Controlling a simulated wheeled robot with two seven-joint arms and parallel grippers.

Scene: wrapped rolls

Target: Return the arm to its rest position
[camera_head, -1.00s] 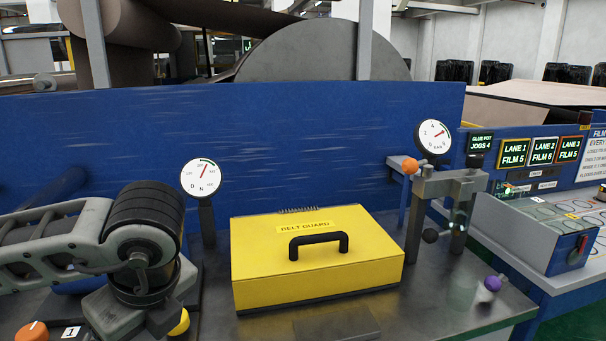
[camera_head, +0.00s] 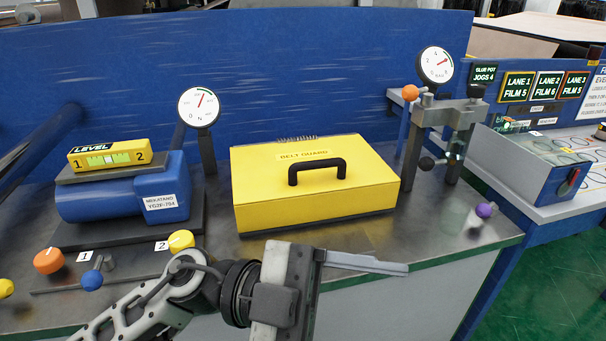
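My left arm comes in from the bottom left. Its gripper (camera_head: 402,268) is low in the middle of the picture, in front of the yellow belt guard box (camera_head: 265,205), with its fingers pointing right. Only one finger bar shows clearly, seen edge-on, so I cannot tell whether it is open or shut. No object shows at its tips. My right gripper is not in view.
The belt guard, with a black handle (camera_head: 317,166), stands on the metal bench. A blue motor (camera_head: 95,200) carries a yellow level (camera_head: 108,154). Orange (camera_head: 48,261) and yellow (camera_head: 181,240) knobs are near the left arm. A clamp stand (camera_head: 440,140) stands right.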

